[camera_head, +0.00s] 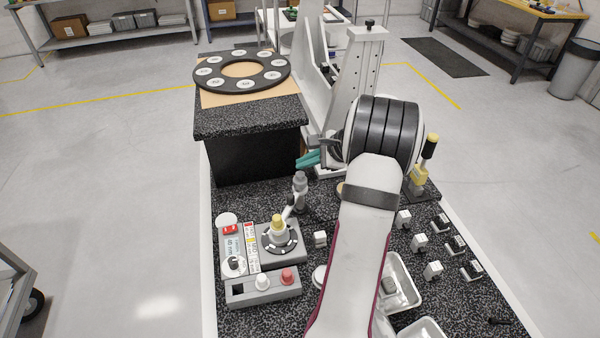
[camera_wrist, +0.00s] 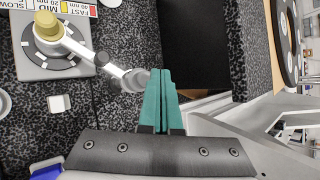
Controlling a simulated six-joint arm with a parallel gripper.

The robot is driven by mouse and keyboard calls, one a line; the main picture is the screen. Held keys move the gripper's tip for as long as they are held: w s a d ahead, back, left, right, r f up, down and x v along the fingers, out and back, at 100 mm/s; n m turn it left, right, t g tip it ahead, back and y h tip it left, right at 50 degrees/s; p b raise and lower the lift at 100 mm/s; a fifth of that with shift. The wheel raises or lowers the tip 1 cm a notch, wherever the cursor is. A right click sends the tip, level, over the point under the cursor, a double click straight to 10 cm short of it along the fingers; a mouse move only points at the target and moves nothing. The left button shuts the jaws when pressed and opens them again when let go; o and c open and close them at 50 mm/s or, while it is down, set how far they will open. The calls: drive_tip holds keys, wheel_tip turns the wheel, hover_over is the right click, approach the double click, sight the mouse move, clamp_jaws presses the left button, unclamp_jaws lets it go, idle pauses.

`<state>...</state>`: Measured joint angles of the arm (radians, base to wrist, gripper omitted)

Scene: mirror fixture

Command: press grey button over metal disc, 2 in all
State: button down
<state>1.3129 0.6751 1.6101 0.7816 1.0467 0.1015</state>
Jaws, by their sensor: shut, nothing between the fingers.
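My gripper (camera_head: 306,160) has teal fingers, held shut and empty above the dark bench, just above and beside a grey cylindrical cap (camera_head: 300,178). In the wrist view the fingertips (camera_wrist: 160,73) come close to the grey end of a pale jointed arm (camera_wrist: 134,79); I cannot tell whether they touch. That arm runs to a yellow knob (camera_head: 278,222) on a round dark dial. The grey cap may be the grey button. No metal disc can be told for sure; a pale round disc (camera_head: 226,219) lies at the panel's upper left.
A grey box (camera_head: 262,288) with white and red buttons stands at the front. A black ring of numbered white discs (camera_head: 242,69) lies on the raised block behind. A tall white fixture (camera_head: 350,90) stands behind my gripper. White trays and small blocks lie right.

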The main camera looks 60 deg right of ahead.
drive_tip(key=shift+r, duration=2.5)
drive_tip(key=w+a+r+n+g+y, duration=0.1)
drive_tip(key=w+a+r+n, duration=0.15)
drive_tip(key=a, duration=0.45)
drive_tip(key=w+a+r+n+g+y, duration=0.1)
drive_tip(key=w+a+n+y, duration=0.15)
drive_tip(key=a, duration=0.45)
drive_tip(key=a+r+n+g, duration=0.1)
drive_tip(key=a+n+g, duration=0.35)
drive_tip(key=a, duration=1.35)
drive_tip(key=s+a+f+n+g, duration=0.1)
drive_tip(key=s+a+n, duration=0.5)
drive_tip(key=s, duration=0.3)
drive_tip(key=s+a+f+n+g+h, duration=0.1)
drive_tip(key=s+a+f+n+g, duration=0.1)
drive_tip(key=s+a+n, duration=0.4)
drive_tip(key=s+a, duration=0.3)
drive_tip(key=s, duration=0.1)
drive_tip(key=shift+s+f+n, duration=0.25)
drive_tip(key=shift+s+n, duration=0.05)
drive_tip(key=shift+n, duration=0.05)
